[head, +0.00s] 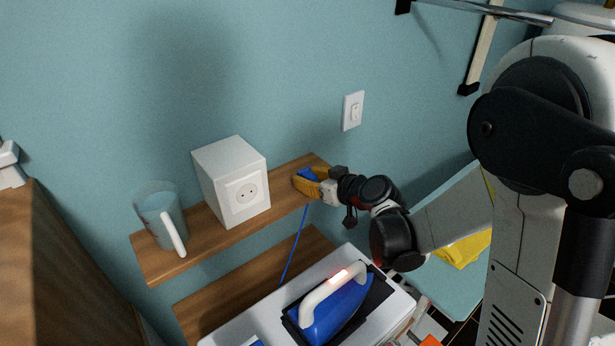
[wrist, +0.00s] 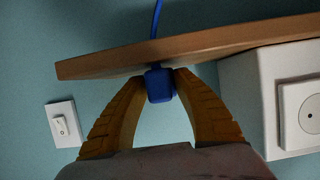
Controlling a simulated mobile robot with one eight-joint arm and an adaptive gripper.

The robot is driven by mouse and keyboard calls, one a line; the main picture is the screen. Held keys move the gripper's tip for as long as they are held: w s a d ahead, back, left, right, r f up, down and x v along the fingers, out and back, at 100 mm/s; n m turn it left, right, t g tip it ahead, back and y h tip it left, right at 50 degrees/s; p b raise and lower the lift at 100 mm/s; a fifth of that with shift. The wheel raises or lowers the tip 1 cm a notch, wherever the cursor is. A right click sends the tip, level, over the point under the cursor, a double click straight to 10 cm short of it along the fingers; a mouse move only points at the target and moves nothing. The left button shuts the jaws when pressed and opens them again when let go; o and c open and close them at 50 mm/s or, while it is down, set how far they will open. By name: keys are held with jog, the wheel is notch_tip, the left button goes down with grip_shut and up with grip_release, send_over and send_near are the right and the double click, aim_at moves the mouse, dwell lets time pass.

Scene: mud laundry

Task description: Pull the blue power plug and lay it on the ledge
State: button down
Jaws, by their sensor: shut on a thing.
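My gripper (head: 311,184) is shut on the blue plug (head: 307,174), at the right end of the wooden ledge (head: 205,238). In the wrist view the blue plug (wrist: 159,87) sits between the two yellow fingertips, right by the edge of the ledge (wrist: 100,66). I cannot tell whether the plug touches the wood. Its blue cord (head: 294,248) hangs down in front of the ledge. The white socket box (head: 225,172) stands on the ledge to the left of my gripper. Its socket (head: 246,192) is empty, and the plug is clear of it.
A translucent mug (head: 163,218) with a white handle stands on the ledge's left part. Below is a blue iron (head: 338,307) with a white handle on a white surface. A light switch (head: 353,110) is on the wall above right.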

jog(key=c, duration=0.9)
grip_release()
jog(key=shift+c, duration=0.2)
jog(key=v, duration=1.2)
jog(key=s+d+f+m+g+h+b, duration=0.2)
jog(key=s+d+f+m+h+b, duration=0.1)
jog(key=s, duration=0.6)
jog(key=s+d+f+m+g+h+b, duration=0.2)
jog(key=s+d+f+m+h+b, duration=0.1)
jog(key=s+f+b, duration=0.4)
jog(key=s+d+h+b, duration=0.1)
jog(key=s, duration=0.2)
jog(key=shift+s+d+f+m, duration=0.2)
jog(key=shift+d+f+m, duration=0.05)
jog(key=shift+d+m, duration=0.15)
